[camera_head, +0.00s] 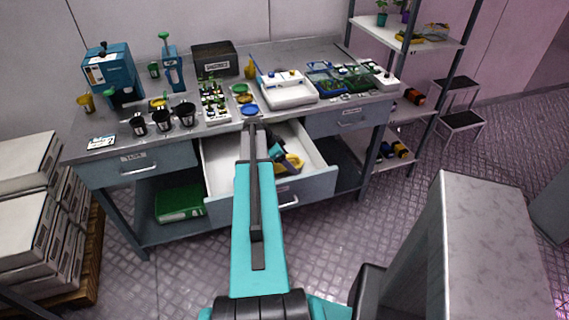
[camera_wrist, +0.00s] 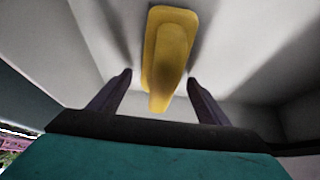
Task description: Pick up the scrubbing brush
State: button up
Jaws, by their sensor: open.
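The scrubbing brush appears to be the yellow, long-handled object (camera_head: 292,161) lying in the open middle drawer (camera_head: 219,168). In the wrist view the yellow brush (camera_wrist: 170,45) is seen from close up, its narrower end pointing toward my gripper (camera_wrist: 160,78). My gripper is open, with one dark finger on each side of the narrow end and visible gaps to both. In the head view my gripper (camera_head: 280,153) is down in the drawer beside the brush, partly hidden by my arm. No bristles can be made out.
The drawer walls surround my gripper closely. The workbench (camera_head: 300,112) above holds black cups (camera_head: 161,121), a seedling tray (camera_head: 214,105), a white scale (camera_head: 287,90) and a dark box (camera_head: 214,60). A shelf rack (camera_head: 420,48) stands right; stacked boxes (camera_head: 25,225) stand left.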

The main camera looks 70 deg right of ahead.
jog(key=shift+s+d+f, duration=0.15)
jog(key=shift+s+f, duration=0.05)
jog(key=shift+f, duration=0.3)
jog(key=shift+c, duration=0.3)
jog(key=c, duration=1.2)
jog(key=shift+c, duration=0.2)
jog(key=shift+r, duration=0.2)
jog(key=shift+r+b, duration=1.3)
jog(key=shift+r, duration=3.55)
